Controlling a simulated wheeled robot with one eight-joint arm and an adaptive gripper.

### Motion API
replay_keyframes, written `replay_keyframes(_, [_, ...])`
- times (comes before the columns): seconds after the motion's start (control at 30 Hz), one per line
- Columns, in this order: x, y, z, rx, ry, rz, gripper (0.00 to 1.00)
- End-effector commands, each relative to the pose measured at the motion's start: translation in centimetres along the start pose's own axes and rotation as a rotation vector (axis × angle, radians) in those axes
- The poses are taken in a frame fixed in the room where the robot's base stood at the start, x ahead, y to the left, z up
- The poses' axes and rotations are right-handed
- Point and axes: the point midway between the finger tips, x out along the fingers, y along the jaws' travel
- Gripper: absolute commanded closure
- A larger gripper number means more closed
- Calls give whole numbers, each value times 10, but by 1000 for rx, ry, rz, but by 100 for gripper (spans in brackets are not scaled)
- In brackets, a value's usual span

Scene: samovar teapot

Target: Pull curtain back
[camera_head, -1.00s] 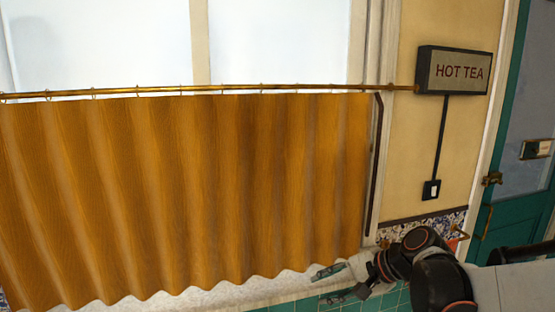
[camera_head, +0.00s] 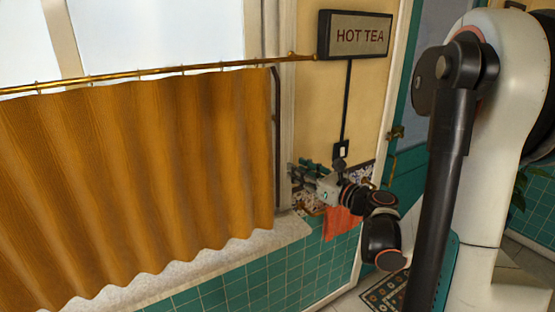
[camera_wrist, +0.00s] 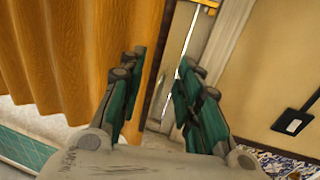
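The orange-brown curtain (camera_head: 150,170) hangs in folds from a brass rod (camera_head: 130,76) across the window in the head view. A dark vertical bar (camera_head: 277,140) stands by its right edge. My gripper (camera_head: 293,172) is just right of the curtain's right edge, low near the sill. In the wrist view my gripper (camera_wrist: 163,85) has its teal fingers apart with nothing between them. The curtain (camera_wrist: 90,50) fills the left of that view, beside and behind the left finger. Whether that finger touches the cloth I cannot tell.
A white sill (camera_head: 200,265) runs below the curtain above teal tiles (camera_head: 290,265). A HOT TEA sign (camera_head: 355,35) and a switch (camera_head: 342,150) are on the wall to the right. An orange cloth (camera_head: 340,222) hangs below my gripper. A teal door stands farther right.

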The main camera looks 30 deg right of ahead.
Motion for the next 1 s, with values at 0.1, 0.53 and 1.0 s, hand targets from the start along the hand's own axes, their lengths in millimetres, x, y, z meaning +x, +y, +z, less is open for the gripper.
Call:
replay_keyframes(0.1, [26, 1, 0, -1, 0, 4, 69])
replay_keyframes(0.53, [89, 1, 0, -2, 1, 3, 69])
replay_keyframes(1.0, [95, 1, 0, -3, 1, 1, 85])
